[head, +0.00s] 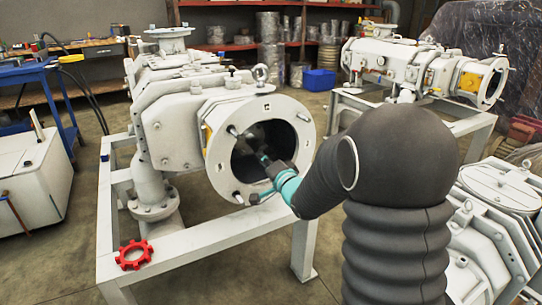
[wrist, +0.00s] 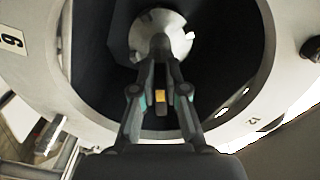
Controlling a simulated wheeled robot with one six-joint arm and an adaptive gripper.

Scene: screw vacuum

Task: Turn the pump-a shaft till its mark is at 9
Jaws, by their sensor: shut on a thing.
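The near pump (head: 175,135) is pale grey, with a round open end flange (head: 221,160) facing me; no pump-a label is readable. My gripper (head: 263,155) reaches inside the dark bore. In the wrist view, a silver notched disc, the shaft end (wrist: 163,22), sits in the bore. My gripper (wrist: 159,60) is shut at its lower edge, its tips close together on a part they mostly hide. A small yellow-orange patch (wrist: 160,97) shows between the fingers; I cannot tell what it belongs to. A plate with a 9 (wrist: 12,40) is on the rim at left. The shaft's mark is not clear.
Studs (head: 237,197) stick out around the flange near my arm. Another pump (head: 410,62) stands behind at right, and more grey machinery (head: 495,225) is close at right.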

